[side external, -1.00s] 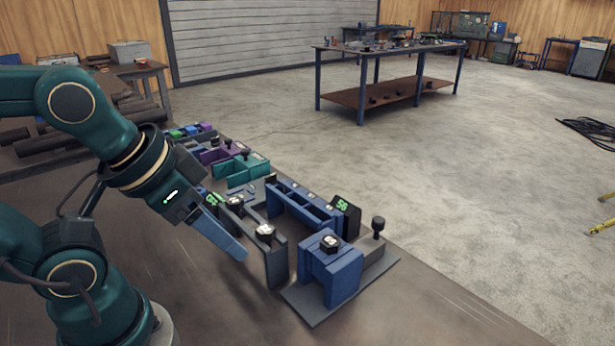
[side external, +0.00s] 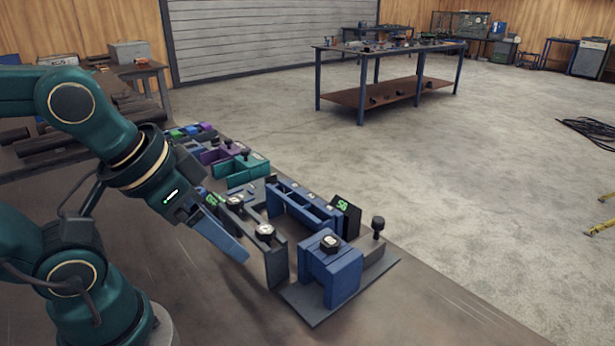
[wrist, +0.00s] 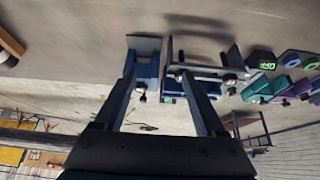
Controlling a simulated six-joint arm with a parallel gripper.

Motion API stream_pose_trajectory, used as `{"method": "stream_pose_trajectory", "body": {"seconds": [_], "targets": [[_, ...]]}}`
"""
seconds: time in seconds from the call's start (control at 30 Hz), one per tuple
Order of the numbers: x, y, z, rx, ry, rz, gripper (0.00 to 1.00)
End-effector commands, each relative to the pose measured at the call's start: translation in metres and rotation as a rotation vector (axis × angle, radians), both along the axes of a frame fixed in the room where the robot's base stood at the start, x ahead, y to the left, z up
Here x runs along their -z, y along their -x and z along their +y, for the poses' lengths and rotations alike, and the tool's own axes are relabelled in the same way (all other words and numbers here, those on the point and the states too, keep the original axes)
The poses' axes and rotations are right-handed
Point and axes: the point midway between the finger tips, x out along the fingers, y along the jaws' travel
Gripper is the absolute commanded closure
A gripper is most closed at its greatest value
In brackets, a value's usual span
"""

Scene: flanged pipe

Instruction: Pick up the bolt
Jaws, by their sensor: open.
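Another bolt (side external: 265,233) sits at the near end of a dark upright plate (side external: 277,262). A taller bolt (side external: 378,224) stands at the right on a grey block. My gripper (wrist: 156,65) is open and empty, with its two blue fingers apart in the wrist view. In the side view, one blue finger (side external: 222,240) points down, left of the dark plate; the other finger is hidden.
A grey baseplate (side external: 310,307) carries the blue block near the bench edge. A long blue frame (side external: 300,207) and a black display (side external: 344,217) stand behind it. Teal and purple fixtures (side external: 241,170) line the bench farther back. The near bench top (side external: 215,310) is clear.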

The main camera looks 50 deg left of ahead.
Motion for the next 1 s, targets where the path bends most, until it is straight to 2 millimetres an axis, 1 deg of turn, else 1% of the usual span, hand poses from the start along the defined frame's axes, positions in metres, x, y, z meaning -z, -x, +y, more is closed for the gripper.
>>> {"method": "stream_pose_trajectory", "body": {"seconds": [0.17,0.27,0.37,0.5,0.63,0.73,0.8,0.87,1.0], "targets": [[0.0,0.003,0.0,0.027,-0.015,0.017,0.28],[-0.015,-0.002,0.0,0.07,-0.037,0.009,0.28],[-0.031,-0.013,-0.001,0.125,-0.061,0.033,0.28],[-0.051,-0.038,-0.004,0.217,-0.094,0.101,0.28],[-0.06,-0.064,-0.009,0.302,-0.116,0.172,0.28],[-0.06,-0.085,-0.013,0.362,-0.128,0.229,0.28],[-0.056,-0.1,-0.016,0.4,-0.134,0.269,0.28],[-0.05,-0.112,-0.02,0.431,-0.136,0.304,0.28],[-0.032,-0.136,-0.027,0.483,-0.138,0.377,0.28]]}}
